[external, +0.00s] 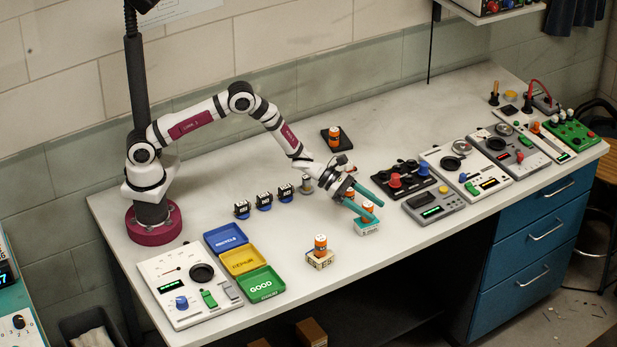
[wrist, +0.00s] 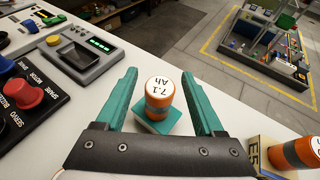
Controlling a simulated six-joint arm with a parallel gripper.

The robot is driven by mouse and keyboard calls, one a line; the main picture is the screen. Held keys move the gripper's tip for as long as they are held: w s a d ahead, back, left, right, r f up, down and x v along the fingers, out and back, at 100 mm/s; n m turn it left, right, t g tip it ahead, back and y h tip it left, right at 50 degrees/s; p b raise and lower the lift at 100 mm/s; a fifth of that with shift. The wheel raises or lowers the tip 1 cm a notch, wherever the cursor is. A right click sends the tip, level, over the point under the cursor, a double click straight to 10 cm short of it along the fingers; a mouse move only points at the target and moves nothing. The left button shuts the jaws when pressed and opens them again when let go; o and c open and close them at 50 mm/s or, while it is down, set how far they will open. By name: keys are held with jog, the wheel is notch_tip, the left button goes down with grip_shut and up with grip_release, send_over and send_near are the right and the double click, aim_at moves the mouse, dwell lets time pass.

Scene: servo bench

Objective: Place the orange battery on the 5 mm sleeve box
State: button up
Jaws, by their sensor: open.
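An orange battery with a white top marked "7.1 Ah" (wrist: 159,98) stands upright on a teal-topped box (wrist: 158,124). My gripper (wrist: 160,74) is open, with one teal finger on each side of this battery and visible gaps between. In the external view the gripper (external: 379,212) partly hides the battery (external: 367,208) and its box (external: 366,228). A second orange battery (external: 320,243) stands on a beige box (external: 320,260), partly seen in the wrist view (wrist: 264,160) with cut-off lettering. A third orange battery (external: 334,135) stands on a black pad. I cannot read which box is the 5 mm sleeve box.
Blue, yellow and green trays (external: 261,284) and a meter panel (external: 187,287) lie at the left. Several small black servos (external: 264,201) stand behind. A black panel with red and blue knobs (external: 405,180) is right of my gripper.

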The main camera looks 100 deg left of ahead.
jog(key=v, duration=1)
jog(key=s+d+r+m+g+h, duration=0.2)
jog(key=s+d+r+m+h, duration=0.1)
jog(key=d+r+m, duration=0.4)
jog(key=s+d+r+m+g+h, duration=0.25)
jog(key=d+m, duration=0.35)
jog(key=d, duration=0.4)
jog(key=s+d+r+m+g+h, duration=0.1)
jog(key=s+d+r+m+g, duration=0.2)
jog(key=s+d+m+g, duration=0.45)
jog(key=s+m+y, duration=0.3)
jog(key=s+m, duration=0.5)
jog(key=s, duration=0.6)
jog(key=s+a+m+g+y, duration=0.1)
jog(key=s+a+m+y, duration=0.7)
jog(key=s+a+m, duration=0.2)
jog(key=shift+s+a+f, duration=0.2)
jog(key=shift+s+a, duration=0.5)
jog(key=shift+a, duration=0.25)
